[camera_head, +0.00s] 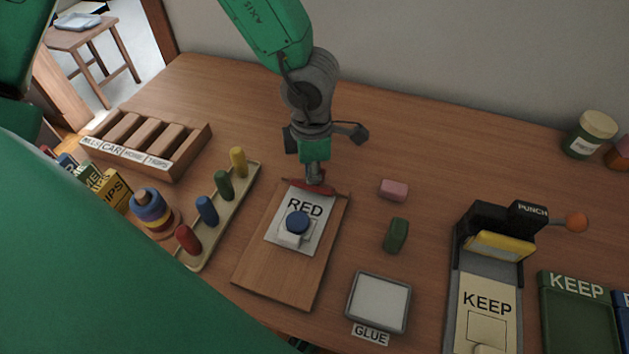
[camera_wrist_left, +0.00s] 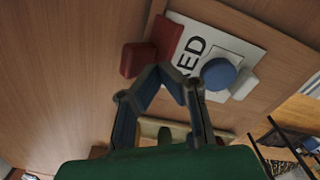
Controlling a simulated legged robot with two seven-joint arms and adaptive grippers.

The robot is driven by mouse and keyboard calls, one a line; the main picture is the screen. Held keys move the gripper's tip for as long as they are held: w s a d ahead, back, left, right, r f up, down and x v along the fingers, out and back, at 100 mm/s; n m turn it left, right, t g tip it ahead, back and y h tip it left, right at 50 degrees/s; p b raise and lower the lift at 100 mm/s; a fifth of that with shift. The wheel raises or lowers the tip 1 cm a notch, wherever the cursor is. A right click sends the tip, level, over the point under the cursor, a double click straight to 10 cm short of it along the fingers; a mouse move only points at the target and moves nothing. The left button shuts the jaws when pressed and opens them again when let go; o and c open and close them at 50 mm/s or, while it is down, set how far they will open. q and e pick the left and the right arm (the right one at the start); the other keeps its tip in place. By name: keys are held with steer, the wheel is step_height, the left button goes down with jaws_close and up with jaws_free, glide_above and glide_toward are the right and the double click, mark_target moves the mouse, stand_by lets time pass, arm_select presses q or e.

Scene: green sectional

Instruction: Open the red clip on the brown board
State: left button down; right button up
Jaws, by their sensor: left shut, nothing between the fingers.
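The brown board (camera_head: 262,272) lies on the table in the middle of the head view, tilted slightly. The red clip (camera_head: 327,189) sits at its far edge, across the top of a paper (camera_head: 305,207) marked RED. In the left wrist view the clip (camera_wrist_left: 166,38) shows as a red bar with a red block beside it. My left gripper (camera_head: 315,179) points down at the clip, shut with nothing between its fingers. In the wrist view its fingertips (camera_wrist_left: 168,76) meet right beside the clip; whether they touch it I cannot tell. My right gripper is not in view.
A blue-topped white piece (camera_head: 297,223) stands on the paper. A peg rack (camera_head: 215,228) lies left of the board. Pink (camera_head: 394,189) and green (camera_head: 396,235) blocks and the glue pad (camera_head: 379,302) lie to its right. The punch (camera_head: 486,250) stands farther right.

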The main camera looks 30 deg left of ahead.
arm_select(q)
steer(key=shift+s+r, duration=0.1)
steer(key=shift+s+d+r+p, duration=0.2)
steer(key=shift+s+r+p, duration=0.25)
steer(key=shift+s, duration=0.3)
step_height(320, 180, up, 6)
steer(key=p, duration=0.7)
